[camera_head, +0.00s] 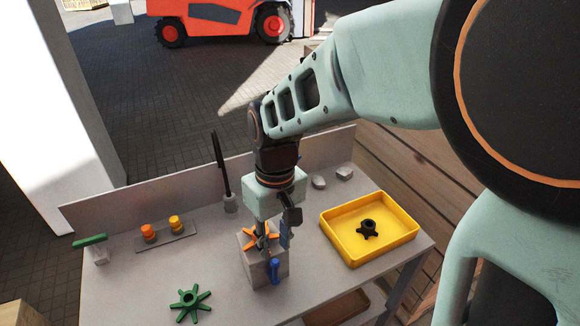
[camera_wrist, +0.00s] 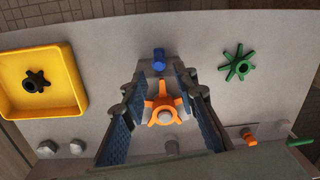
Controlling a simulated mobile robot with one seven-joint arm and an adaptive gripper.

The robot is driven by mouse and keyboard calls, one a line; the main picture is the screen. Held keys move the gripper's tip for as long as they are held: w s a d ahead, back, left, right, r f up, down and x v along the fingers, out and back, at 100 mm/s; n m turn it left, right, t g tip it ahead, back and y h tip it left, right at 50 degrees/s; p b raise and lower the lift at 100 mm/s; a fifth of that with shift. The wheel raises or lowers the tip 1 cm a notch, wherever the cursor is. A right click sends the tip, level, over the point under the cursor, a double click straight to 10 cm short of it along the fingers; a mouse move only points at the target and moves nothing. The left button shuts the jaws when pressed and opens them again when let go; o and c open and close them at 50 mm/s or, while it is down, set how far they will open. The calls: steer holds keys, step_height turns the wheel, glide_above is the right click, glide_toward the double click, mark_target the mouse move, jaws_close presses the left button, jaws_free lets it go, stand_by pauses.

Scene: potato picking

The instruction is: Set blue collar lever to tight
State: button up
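A blue lever (camera_head: 274,271) hangs down the front of a grey block (camera_head: 253,270) near the table's middle. In the wrist view, the blue lever (camera_wrist: 159,60) points away beyond the fingertips. An orange star-shaped wheel (camera_wrist: 165,108) sits on top of the block; it also shows partly in the head view (camera_head: 248,240). My gripper (camera_wrist: 160,98) is open, with its fingers to either side of the orange wheel and nothing clearly held. In the head view my gripper (camera_head: 271,232) is directly above the block and hides part of the wheel. The blue lever is beyond the fingertips.
A green star wheel (camera_head: 189,299) lies front left. A yellow tray (camera_head: 335,238) holding a black star wheel (camera_head: 368,229) stands right. A green-handled lever (camera_head: 90,241), orange knob (camera_head: 147,229) and yellow knob (camera_head: 174,221) are left. A low back panel (camera_head: 130,195) edges the table (camera_head: 130,287).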

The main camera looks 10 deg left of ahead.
mark_target(276, 261)
step_height(276, 261, down, 10)
steer(key=shift+s+r, duration=0.1)
steer(key=shift+r, duration=0.05)
stand_by(0.3)
jaws_close()
